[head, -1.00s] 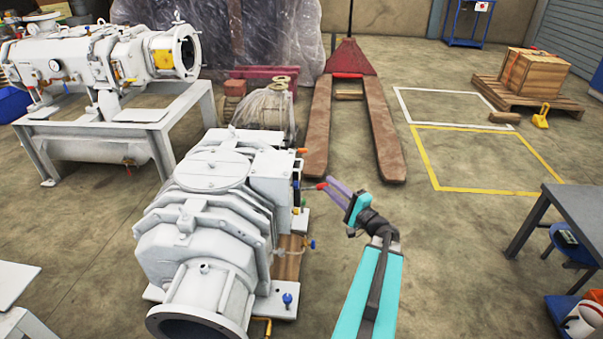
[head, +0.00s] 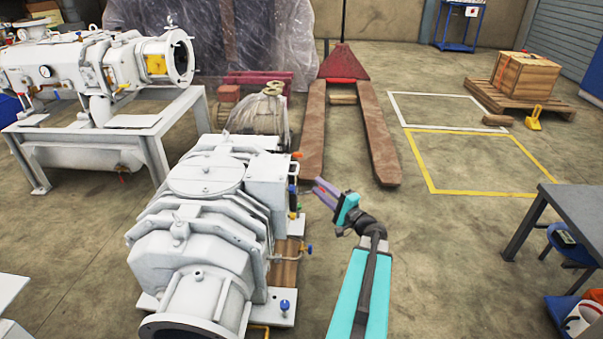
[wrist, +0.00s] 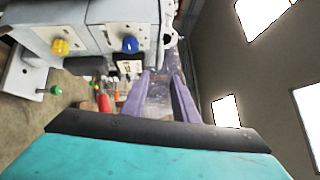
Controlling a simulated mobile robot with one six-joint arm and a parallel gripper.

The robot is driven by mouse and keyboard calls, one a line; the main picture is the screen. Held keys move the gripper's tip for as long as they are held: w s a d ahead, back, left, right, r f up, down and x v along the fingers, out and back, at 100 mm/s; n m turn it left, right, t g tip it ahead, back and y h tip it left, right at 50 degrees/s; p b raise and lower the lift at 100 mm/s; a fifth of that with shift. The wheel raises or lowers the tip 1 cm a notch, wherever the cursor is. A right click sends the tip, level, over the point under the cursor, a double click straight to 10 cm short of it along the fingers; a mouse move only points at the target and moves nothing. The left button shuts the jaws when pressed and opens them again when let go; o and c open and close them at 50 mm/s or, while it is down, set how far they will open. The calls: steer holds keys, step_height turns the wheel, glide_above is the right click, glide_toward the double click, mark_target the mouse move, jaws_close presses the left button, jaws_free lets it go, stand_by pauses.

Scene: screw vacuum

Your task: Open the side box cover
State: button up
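The side box (head: 267,180) is a pale grey box on the right flank of the white vacuum machine (head: 195,215). Its lid looks closed, though its right face is mostly turned away from the head view. In the wrist view a grey box-like part (wrist: 125,12) with a yellow knob (wrist: 60,47) and a blue knob (wrist: 130,45) fills the upper left. My gripper (head: 319,188) is to the right of the box, apart from it. In the wrist view its two purple fingers (wrist: 163,76) are spread with a gap between them and nothing visibly held.
Small coloured valves and a blue-handled tap (head: 309,249) stick out on the machine's right side. A red pallet jack (head: 343,66) stands behind. A dark table (head: 570,215) is at the right. The floor between my arm and that table is clear.

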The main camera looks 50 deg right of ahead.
steer(key=w+d+r+b, duration=0.1)
steer(key=w+b, duration=0.1)
steer(key=w, duration=0.9)
steer(key=shift+d+r, duration=0.15)
steer(key=shift+c, duration=0.4)
jaws_close()
stand_by(0.9)
